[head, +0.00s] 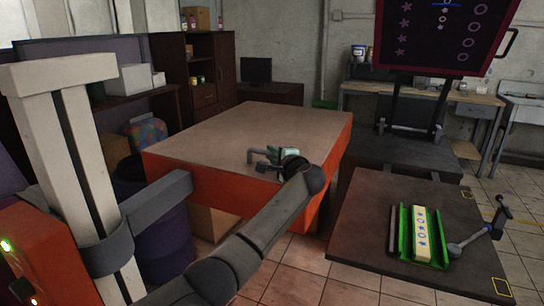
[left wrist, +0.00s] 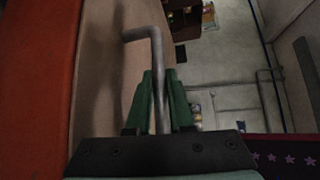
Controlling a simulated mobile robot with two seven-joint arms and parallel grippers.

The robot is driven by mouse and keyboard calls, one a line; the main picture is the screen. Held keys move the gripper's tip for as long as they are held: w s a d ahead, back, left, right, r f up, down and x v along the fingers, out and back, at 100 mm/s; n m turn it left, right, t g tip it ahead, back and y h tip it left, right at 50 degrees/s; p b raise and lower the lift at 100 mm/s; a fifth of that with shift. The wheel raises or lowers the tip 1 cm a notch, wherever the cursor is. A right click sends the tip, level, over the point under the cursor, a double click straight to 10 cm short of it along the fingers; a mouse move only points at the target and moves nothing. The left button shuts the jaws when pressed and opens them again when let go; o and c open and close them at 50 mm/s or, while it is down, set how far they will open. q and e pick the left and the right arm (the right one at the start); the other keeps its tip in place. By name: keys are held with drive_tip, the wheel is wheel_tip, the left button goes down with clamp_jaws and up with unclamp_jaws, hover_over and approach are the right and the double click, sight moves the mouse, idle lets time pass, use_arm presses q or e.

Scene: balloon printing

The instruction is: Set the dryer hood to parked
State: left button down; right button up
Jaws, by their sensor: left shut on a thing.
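My left gripper (head: 278,154) is above the near edge of the orange-sided table. Its green fingers also show in the left wrist view (left wrist: 160,105). They are shut on a grey bent rod (left wrist: 157,75), which sticks out beyond the fingertips and turns left at its far end. The rod also shows in the head view (head: 254,157). I cannot tell whether the rod is joined to anything, and I cannot make out which thing is the dryer hood. My right gripper is not in view.
The brown-topped table (head: 245,125) is otherwise bare. A dark low surface (head: 360,215) at right bears a green holder (head: 404,235) with a star-printed strip (head: 421,232) and a grey lever (head: 476,237). A dark panel with stars (head: 420,50) stands behind.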

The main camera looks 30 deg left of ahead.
use_arm(q)
drive_tip(key=shift+a+r, duration=0.15)
drive_tip(key=shift+a, duration=0.05)
drive_tip(key=shift+a+r, duration=0.15)
drive_tip(key=c, duration=1.1)
unclamp_jaws()
drive_tip(key=shift+w, duration=0.1)
drive_tip(key=shift+c, duration=0.2)
drive_tip(key=shift+o, duration=0.7)
drive_tip(key=shift+w+a+f, duration=0.1)
drive_tip(key=shift+a+f, duration=0.05)
drive_tip(key=shift+f, duration=0.05)
drive_tip(key=shift+o, duration=1)
drive_tip(key=shift+d+f, duration=0.1)
drive_tip(key=shift+d, duration=0.15)
